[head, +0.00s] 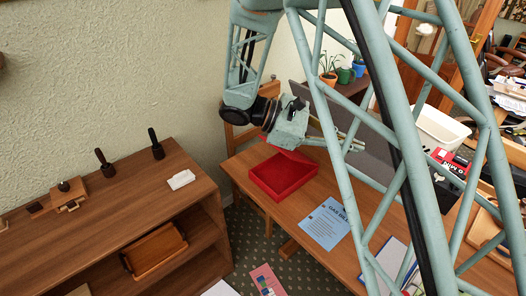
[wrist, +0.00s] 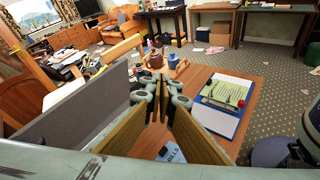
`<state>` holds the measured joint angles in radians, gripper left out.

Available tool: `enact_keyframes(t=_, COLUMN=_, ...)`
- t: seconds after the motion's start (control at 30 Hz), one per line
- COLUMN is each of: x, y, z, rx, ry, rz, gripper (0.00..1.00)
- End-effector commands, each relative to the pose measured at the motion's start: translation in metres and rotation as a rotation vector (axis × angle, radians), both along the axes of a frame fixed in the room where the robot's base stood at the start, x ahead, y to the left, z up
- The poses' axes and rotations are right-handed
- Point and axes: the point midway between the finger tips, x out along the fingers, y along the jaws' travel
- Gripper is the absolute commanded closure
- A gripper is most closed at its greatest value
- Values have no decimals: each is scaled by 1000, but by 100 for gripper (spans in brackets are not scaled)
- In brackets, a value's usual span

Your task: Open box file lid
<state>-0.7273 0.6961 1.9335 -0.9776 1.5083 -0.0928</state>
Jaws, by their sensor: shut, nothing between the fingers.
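The red box file (head: 283,176) lies on the wooden table in the head view, below my wrist. Its red inside shows, and a red flap rises at its back edge, close under my wrist. My arm partly covers that edge, so I cannot tell exactly how far back the lid leans or whether my wrist touches it. My gripper (head: 352,142) points right, above the table and past the box, partly behind my arm's struts. In the wrist view my gripper (wrist: 160,88) has its fingers together and empty. The box file does not show in the wrist view.
A blue bill sheet (head: 326,223) lies on the table right of the box. A grey panel (wrist: 75,112) stands along the table's edge. A clipboard (wrist: 222,102) and a small brown pot (wrist: 155,59) are further along. A wooden shelf unit (head: 110,210) stands left.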

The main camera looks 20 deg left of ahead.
Motion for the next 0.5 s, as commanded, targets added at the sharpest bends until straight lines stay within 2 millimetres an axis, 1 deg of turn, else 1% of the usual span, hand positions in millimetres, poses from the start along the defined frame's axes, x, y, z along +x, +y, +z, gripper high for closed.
enact_keyframes(t=0.03, x=4, y=11, z=-6, rx=-18, ry=6, rz=24, gripper=100)
enact_keyframes(t=0.3, x=23, y=61, z=-34, rx=-108, ry=25, rz=151, gripper=100)
enact_keyframes(t=0.37, x=27, y=72, z=-41, rx=-129, ry=29, rz=179, gripper=100)
enact_keyframes(t=0.5, x=34, y=101, z=-56, rx=-173, ry=34, rz=244, gripper=100)
